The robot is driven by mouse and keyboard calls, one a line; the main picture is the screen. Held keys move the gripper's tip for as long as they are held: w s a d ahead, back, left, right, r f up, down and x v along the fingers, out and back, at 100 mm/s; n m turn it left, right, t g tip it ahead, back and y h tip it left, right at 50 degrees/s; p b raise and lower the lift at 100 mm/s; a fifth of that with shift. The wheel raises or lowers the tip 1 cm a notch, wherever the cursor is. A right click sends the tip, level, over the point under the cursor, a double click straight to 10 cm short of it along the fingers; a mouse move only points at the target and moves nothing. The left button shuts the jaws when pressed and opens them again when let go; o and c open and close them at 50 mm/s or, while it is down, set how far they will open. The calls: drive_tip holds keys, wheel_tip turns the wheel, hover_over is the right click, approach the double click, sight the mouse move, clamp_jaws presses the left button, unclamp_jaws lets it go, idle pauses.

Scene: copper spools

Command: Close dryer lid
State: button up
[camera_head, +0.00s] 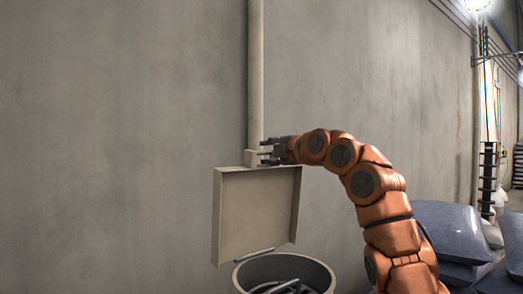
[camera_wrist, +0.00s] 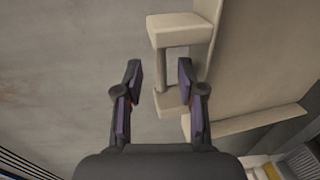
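The dryer lid (camera_head: 258,207) is a beige square panel with a raised rim. It stands open and upright above the round beige dryer drum (camera_head: 327,270). A beige handle (camera_head: 252,157) sits at the lid's top edge. In the wrist view the handle shows as two blocks (camera_wrist: 180,28) joined by a thin bar, beside the lid panel (camera_wrist: 255,60). My gripper (camera_head: 267,152) reaches the handle from the right. In the wrist view my gripper (camera_wrist: 158,78) is open, with the bar showing between its fingers and gaps on both sides. Contact cannot be told.
A vertical pipe (camera_head: 256,70) runs up the grey wall (camera_head: 120,130) behind the lid. Grey curved parts (camera_head: 285,286) show inside the drum. Blue-grey sacks (camera_head: 450,232) lie at the right, behind my arm. The space left of the lid is clear.

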sight(263, 153)
drive_tip(key=p+x, duration=0.1)
drive_tip(key=x, duration=0.1)
drive_tip(key=shift+w+a+r, duration=0.1)
drive_tip(key=shift+w+a, duration=0.1)
drive_tip(key=shift+a, duration=0.05)
drive_tip(key=shift+w+a+f+p, duration=0.2)
drive_tip(key=shift+w+a+p, duration=0.05)
drive_tip(key=shift+w+p, duration=0.2)
clamp_jaws()
idle(0.4)
